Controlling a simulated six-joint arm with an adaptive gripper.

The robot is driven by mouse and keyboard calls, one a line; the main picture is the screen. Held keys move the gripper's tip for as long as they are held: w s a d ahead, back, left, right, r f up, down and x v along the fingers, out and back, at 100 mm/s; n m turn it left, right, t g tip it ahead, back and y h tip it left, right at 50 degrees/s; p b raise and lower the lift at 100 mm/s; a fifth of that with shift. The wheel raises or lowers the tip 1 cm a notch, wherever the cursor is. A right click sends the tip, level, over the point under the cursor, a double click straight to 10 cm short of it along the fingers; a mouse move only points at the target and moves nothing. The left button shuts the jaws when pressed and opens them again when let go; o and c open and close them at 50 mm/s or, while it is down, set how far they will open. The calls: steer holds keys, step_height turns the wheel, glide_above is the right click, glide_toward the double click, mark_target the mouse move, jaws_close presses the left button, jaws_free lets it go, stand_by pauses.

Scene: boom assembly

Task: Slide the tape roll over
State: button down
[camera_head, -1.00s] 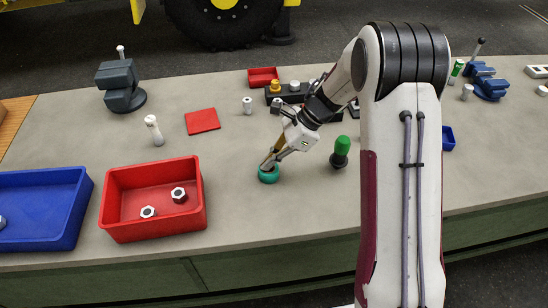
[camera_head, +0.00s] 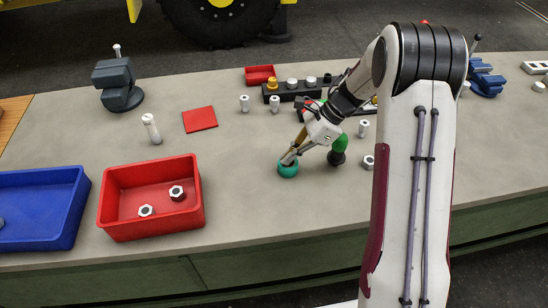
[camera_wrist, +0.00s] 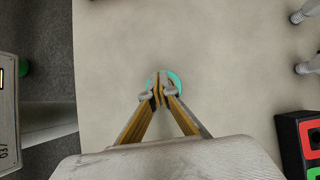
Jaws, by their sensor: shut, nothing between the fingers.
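The tape roll is a small teal ring (camera_head: 288,170) on the grey bench top, right of the red bin. My gripper (camera_head: 291,158) points down at it, with the fingertips at the roll's top and far side. In the wrist view the shut fingertips (camera_wrist: 160,92) lie over the middle of the teal roll (camera_wrist: 177,78), whose rim shows around them. Nothing is pinched between the fingers. How deep the tips reach into the ring is hidden.
A green-handled tool (camera_head: 340,146) stands just right of my gripper. A red bin (camera_head: 150,222) with two nuts and a blue bin (camera_head: 40,206) stand left. A red flat square (camera_head: 200,120) lies behind. Bench in front of the roll is clear.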

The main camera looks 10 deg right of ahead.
mark_target(297, 163)
steer(key=d, duration=0.4)
steer(key=shift+s+f, duration=0.15)
steer(key=shift+f, duration=0.2)
steer(key=shift+r, duration=0.85)
steer(key=shift+r, duration=0.15)
steer(key=v, duration=1.1)
steer(key=shift+d+r, duration=0.2)
steer(key=shift+r, duration=0.1)
